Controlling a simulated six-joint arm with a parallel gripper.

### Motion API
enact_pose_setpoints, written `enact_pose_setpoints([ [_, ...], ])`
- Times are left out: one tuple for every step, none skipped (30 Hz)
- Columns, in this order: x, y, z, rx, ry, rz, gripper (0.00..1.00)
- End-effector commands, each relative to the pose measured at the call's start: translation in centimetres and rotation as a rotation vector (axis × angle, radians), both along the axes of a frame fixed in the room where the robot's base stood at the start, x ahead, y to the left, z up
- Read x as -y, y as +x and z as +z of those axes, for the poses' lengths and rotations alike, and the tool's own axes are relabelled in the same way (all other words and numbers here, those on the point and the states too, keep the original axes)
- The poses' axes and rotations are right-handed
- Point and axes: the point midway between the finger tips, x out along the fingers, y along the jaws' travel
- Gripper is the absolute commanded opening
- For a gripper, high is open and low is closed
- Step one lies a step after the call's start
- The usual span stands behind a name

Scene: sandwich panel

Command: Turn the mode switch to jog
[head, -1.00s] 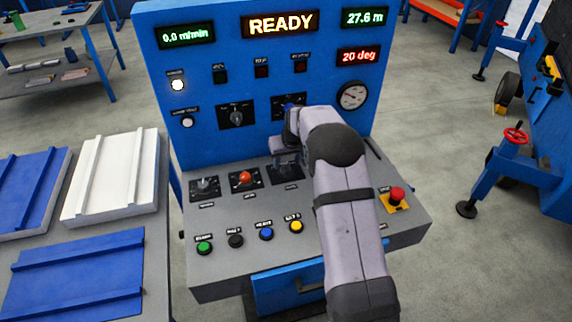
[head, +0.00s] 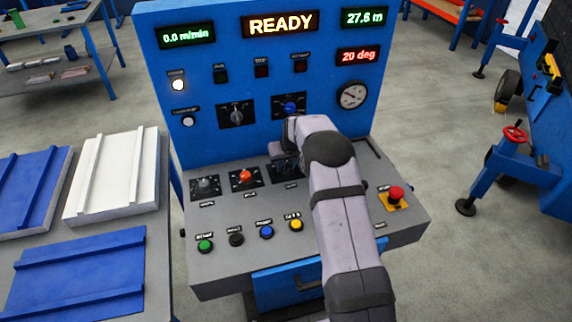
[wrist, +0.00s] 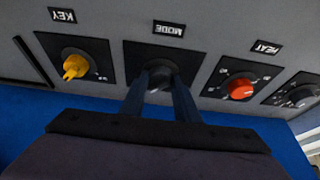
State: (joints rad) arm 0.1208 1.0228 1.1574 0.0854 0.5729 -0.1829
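The mode switch (wrist: 160,77) is a dark knob on a black plate below the MODE label in the wrist view, where the lettering appears upside down. My gripper (wrist: 163,82) reaches down to it with its two dark fingers apart, one on each side of the knob. I cannot see whether the fingers touch it. The knob's pointer and plate markings are mostly hidden by the fingers. In the head view my gripper (head: 284,163) is over the sloped desk, and the arm covers most of the mode switch.
The yellow key switch (wrist: 75,66) and red heat knob (wrist: 239,86) flank the mode switch. A blue knob (head: 290,108) sits on the upright panel behind. Colored buttons, including a green one (head: 205,245), line the desk front. A red emergency stop (head: 396,193) is at right.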

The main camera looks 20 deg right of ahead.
Motion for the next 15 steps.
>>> enact_pose_setpoints([
  [0.03, -0.01, 0.02, 0.0, 0.0, 0.001, 0.06],
  [0.03, -0.01, 0.02, 0.0, 0.0, 0.001, 0.06],
  [0.04, 0.0, 0.01, 0.0, -0.001, 0.002, 0.06],
  [0.05, 0.0, 0.0, 0.0, -0.001, 0.004, 0.06],
  [0.06, -0.01, -0.01, 0.0, -0.001, 0.006, 0.06],
  [0.08, 0.0, -0.02, 0.0, -0.001, 0.011, 0.06],
  [0.09, -0.01, -0.04, 0.0, -0.001, 0.016, 0.06],
  [0.1, 0.0, -0.05, 0.0, -0.001, 0.021, 0.06],
  [0.12, 0.0, -0.08, 0.0, -0.001, 0.031, 0.06],
  [0.14, 0.01, -0.1, 0.001, 0.0, 0.039, 0.06],
  [0.16, 0.02, -0.12, 0.001, -0.001, 0.052, 0.06],
  [0.18, 0.02, -0.15, 0.001, -0.001, 0.068, 0.06],
  [0.18, 0.02, -0.19, 0.001, 0.0, 0.081, 0.06],
  [0.2, 0.02, -0.22, 0.001, 0.0, 0.097, 0.06],
  [0.21, 0.03, -0.26, 0.001, 0.0, 0.12, 0.06],
])
